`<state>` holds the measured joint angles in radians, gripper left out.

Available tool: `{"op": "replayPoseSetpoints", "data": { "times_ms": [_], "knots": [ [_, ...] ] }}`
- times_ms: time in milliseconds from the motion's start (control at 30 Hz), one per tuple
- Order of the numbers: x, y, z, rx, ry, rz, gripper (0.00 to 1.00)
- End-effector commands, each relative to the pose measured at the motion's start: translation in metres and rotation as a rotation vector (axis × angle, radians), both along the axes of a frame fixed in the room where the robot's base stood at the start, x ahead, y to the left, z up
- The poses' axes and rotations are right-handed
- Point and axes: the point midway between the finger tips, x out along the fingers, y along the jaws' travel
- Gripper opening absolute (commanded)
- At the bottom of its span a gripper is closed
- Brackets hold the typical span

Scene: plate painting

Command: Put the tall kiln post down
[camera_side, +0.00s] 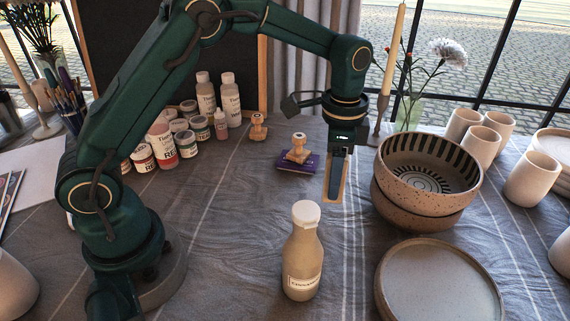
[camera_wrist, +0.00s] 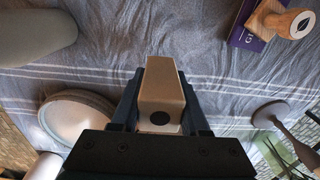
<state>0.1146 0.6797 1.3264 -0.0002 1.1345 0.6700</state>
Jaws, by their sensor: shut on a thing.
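My gripper (camera_side: 338,160) points down over the table between the purple ink pad and the stacked bowls. It is shut on the tall kiln post (camera_side: 335,186), a pale beige block held upright. In the wrist view the post (camera_wrist: 163,88) sits between the two dark fingers of my gripper (camera_wrist: 162,105), with a round dark hole showing in its end. In the side view the fingers cover the post's upper part. I cannot tell whether its lower end touches the cloth.
A cream bottle (camera_side: 303,255) stands in front of the post. Stacked speckled bowls (camera_side: 425,180) and a plate (camera_side: 440,290) are at right. A wooden stamp (camera_side: 298,150) rests on the purple ink pad (camera_side: 290,166) behind. Paint jars (camera_side: 163,145) stand at back left. Cloth left of the bottle is clear.

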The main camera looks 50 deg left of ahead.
Motion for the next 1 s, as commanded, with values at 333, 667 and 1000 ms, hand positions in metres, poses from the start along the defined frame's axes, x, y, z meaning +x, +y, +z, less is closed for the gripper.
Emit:
{"op": "replayPoseSetpoints", "data": {
  "times_ms": [333,667,1000],
  "knots": [
    [0.0,-0.001,-0.04,0.001,0.002,0.001,0.0],
    [0.0,-0.001,-0.042,0.001,-0.001,0.001,0.0],
    [0.0,-0.001,-0.043,0.001,-0.001,0.001,0.75]
  ]
}}
